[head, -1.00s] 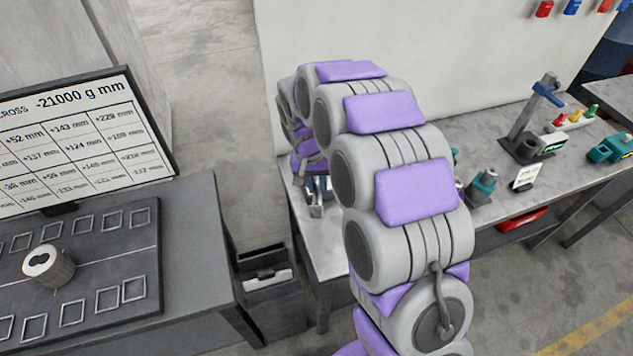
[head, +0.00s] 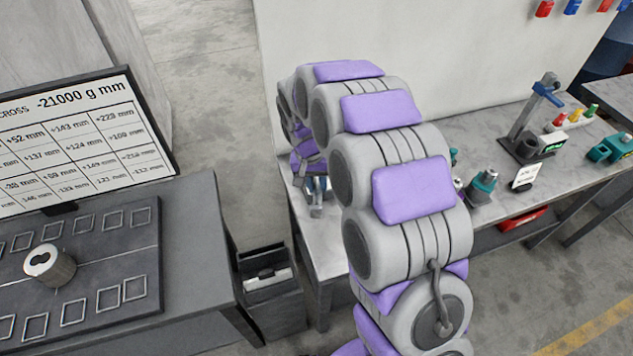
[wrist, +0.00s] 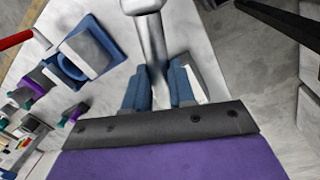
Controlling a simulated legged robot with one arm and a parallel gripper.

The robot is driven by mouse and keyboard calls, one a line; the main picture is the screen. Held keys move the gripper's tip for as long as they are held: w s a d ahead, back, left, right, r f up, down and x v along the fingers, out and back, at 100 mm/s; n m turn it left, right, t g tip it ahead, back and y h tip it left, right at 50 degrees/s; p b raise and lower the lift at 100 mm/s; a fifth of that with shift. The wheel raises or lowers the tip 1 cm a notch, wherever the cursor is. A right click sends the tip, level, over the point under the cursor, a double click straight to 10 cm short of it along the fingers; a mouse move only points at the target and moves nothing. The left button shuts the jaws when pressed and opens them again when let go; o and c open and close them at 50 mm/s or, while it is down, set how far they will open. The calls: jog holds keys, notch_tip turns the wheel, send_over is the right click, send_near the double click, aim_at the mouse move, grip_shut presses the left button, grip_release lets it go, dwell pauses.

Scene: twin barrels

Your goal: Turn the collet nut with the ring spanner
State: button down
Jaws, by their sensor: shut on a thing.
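My gripper (wrist: 158,88) has its blue fingers shut on the grey metal shank of the ring spanner (wrist: 151,38). The spanner runs up the wrist view, and its wider end is cut off by the top edge. In the head view my gripper (head: 316,184) is small and partly hidden by my arm, above the left end of the marble-topped bench (head: 325,246). I cannot make out the collet nut for certain. A teal holder with a grey metal top (head: 482,187) stands on the bench, right of my arm.
A blue fixture with a pale block (wrist: 88,50) is left of the spanner in the wrist view. A press-like stand (head: 528,125) and a small card (head: 524,176) are further right on the bench. A dark table (head: 190,250) with a display board (head: 85,135) stands left, across a gap.

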jog(key=shift+f, duration=1.1)
dwell(0.6)
jog(key=shift+d, duration=0.1)
jog(key=shift+d+n+p, duration=0.65)
jog(key=shift+d+n, duration=0.3)
jog(key=shift+n, duration=0.05)
jog(key=shift+w+d+n+t+p, duration=0.15)
jog(key=shift+d+n+t+p, duration=0.15)
jog(key=shift+d+n+p, duration=0.7)
jog(key=shift+d, duration=0.1)
